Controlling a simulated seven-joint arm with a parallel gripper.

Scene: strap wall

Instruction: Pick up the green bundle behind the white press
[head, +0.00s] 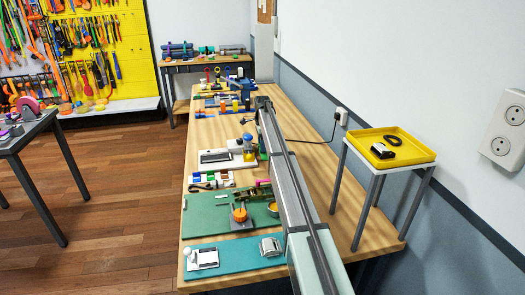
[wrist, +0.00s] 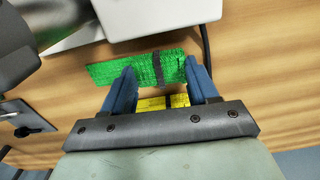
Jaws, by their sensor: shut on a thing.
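The green bundle (wrist: 115,74), rough-textured with a dark band around it, lies across the middle of the wrist view. My gripper (wrist: 160,70) has its blue fingers spread on it and is shut on it. The right finger is against its right end; the left finger covers part of its lower edge, so that contact is hidden. The white press (wrist: 160,14) is just beyond the bundle at the top of the wrist view. A yellow bundle (wrist: 151,103) with a dark band shows between the fingers nearer the palm, partly hidden. In the head view my arm hides the gripper.
A black cable (wrist: 206,45) runs right of the press. The long wooden bench (head: 310,165) holds a green mat (head: 206,217), a teal mat (head: 232,262) and several tools. A yellow tray (head: 418,150) stands on a small side table at right.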

